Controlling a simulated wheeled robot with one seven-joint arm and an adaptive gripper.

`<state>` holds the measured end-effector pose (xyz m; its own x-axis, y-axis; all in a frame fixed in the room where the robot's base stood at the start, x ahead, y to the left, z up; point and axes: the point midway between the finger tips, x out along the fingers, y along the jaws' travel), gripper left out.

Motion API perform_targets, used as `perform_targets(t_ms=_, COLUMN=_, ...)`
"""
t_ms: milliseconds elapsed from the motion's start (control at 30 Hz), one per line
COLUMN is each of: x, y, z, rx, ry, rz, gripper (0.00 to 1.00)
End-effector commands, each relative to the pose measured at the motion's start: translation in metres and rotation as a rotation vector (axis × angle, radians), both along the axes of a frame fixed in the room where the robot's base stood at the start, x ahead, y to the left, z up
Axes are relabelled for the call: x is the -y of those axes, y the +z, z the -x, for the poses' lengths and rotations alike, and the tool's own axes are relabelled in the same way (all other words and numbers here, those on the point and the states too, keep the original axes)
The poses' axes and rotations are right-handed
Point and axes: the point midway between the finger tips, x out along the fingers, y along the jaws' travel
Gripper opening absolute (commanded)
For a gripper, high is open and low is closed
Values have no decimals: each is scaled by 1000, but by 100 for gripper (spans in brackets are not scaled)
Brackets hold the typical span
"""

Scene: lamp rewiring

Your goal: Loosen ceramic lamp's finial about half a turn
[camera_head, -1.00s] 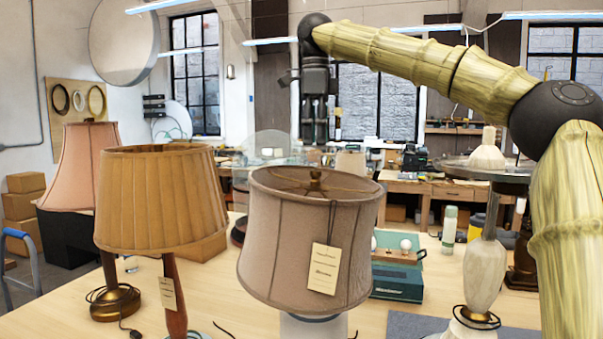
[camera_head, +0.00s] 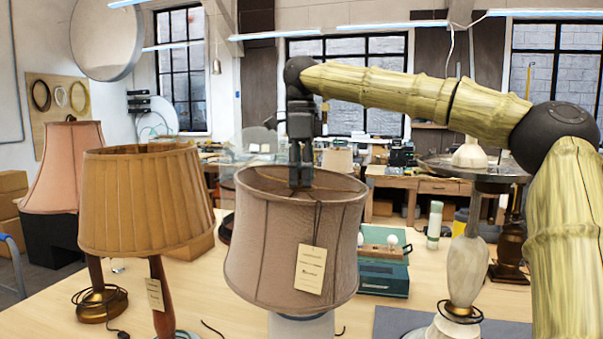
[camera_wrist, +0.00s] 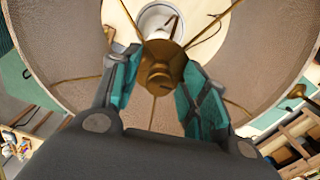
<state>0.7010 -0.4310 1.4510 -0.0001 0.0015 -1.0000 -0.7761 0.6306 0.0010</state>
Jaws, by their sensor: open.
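The ceramic lamp's grey-brown fabric shade (camera_head: 290,240) stands in the middle of the head view, with a paper tag (camera_head: 310,269) hanging on its front. A small part of its pale base (camera_head: 301,327) shows below. In the wrist view the brass finial (camera_wrist: 160,77) sits at the hub of the shade's wire spokes. My gripper (camera_wrist: 158,88) is open, with its teal-padded fingers on either side of the finial; I cannot tell whether they touch it. In the head view my gripper (camera_head: 300,178) points down into the shade's open top, and the finial is hidden there.
An orange pleated lamp (camera_head: 145,200) and a pink-shaded lamp (camera_head: 64,168) stand to the left. A teal case (camera_head: 384,280) and a marble-bodied lamp (camera_head: 467,270) stand to the right. A grey mat (camera_head: 395,322) lies at the front right of the wooden bench.

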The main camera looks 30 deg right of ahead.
Motion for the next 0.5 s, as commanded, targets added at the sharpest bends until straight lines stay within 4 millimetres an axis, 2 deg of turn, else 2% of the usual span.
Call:
perform_targets(t_ms=33, x=0, y=0, z=0, rx=0, ry=0, rz=0, gripper=44)
perform_targets(t_ms=267, x=0, y=0, z=0, rx=0, ry=0, rz=0, gripper=2)
perform_targets(t_ms=300, x=0, y=0, z=0, rx=0, ry=0, rz=0, gripper=0)
perform_targets(t_ms=500, x=0, y=1, z=0, rx=1, ry=-25, rz=1, gripper=0)
